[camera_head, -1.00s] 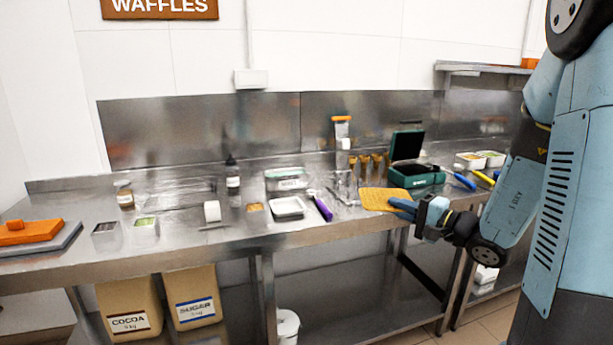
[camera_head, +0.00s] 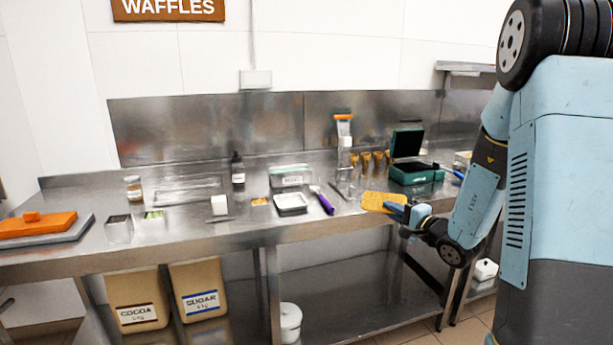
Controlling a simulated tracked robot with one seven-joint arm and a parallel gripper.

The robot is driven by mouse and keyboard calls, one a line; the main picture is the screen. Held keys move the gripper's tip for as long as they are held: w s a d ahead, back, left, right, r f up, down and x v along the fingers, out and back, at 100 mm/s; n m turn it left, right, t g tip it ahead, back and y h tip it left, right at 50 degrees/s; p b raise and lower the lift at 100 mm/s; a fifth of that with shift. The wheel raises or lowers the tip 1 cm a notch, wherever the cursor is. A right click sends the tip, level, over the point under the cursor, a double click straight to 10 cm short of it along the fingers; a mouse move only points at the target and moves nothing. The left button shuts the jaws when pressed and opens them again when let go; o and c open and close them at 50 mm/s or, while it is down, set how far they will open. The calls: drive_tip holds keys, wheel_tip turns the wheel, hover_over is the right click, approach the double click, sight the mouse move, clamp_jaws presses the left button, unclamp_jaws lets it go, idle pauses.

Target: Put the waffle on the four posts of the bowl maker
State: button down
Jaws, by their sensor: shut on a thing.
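The waffle (camera_head: 378,200) is a flat golden sheet, held roughly level near the counter's front edge. A small metal fixture (camera_head: 343,187) shows just left of and behind the waffle. It may be the bowl maker, but its four posts are too small to make out, and the waffle may hide part of it. I cannot tell how high the waffle is above the counter.
An open green machine (camera_head: 417,173) stands behind the waffle to the right. Upright golden cones (camera_head: 378,160) and an orange-topped dispenser (camera_head: 343,128) stand behind it.

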drive_tip(key=w+f+m+t+h, duration=0.2)
drive_tip(key=w+f+m+h, duration=0.1)
drive_tip(key=w+f, duration=0.5)
wheel_tip(320, 180, down, 3)
drive_tip(key=shift+w+f+h, duration=0.1)
drive_tip(key=shift+w+h, duration=0.15)
drive_tip(key=shift+h, duration=0.45)
drive_tip(key=shift+d, duration=0.15)
